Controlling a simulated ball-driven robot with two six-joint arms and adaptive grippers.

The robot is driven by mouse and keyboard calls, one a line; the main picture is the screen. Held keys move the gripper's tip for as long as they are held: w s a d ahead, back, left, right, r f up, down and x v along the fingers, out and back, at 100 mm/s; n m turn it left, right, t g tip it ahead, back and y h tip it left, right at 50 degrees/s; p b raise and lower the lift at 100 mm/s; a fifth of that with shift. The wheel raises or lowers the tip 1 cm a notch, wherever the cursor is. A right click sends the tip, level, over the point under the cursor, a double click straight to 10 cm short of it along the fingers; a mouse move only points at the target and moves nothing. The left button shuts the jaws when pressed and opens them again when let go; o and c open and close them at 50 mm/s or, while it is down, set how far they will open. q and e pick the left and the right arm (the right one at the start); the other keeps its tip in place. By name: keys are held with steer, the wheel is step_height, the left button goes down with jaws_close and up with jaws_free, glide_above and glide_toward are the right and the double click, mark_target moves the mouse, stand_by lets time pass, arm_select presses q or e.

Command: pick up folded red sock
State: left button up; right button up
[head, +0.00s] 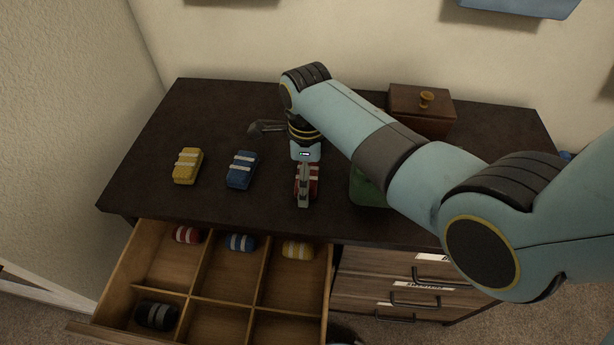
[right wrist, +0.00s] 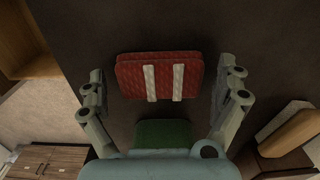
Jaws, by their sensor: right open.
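The folded red sock (head: 314,182) with white bands lies on the dark dresser top, partly hidden by my right gripper (head: 304,193) in the head view. In the right wrist view the red sock (right wrist: 160,76) lies flat with two white stripes, in the space between the spread fingers of my right gripper (right wrist: 162,80). Both fingers stand apart from its sides, and nothing is held. My left gripper is not in view.
A blue sock (head: 242,170) and a yellow sock (head: 187,166) lie to the left. A green item (head: 366,188) is partly behind my arm. A wooden box (head: 420,107) stands at the back. The open divided drawer (head: 222,268) holds several rolled socks.

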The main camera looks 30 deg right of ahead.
steer(key=c, duration=0.8)
steer(key=shift+r, duration=0.1)
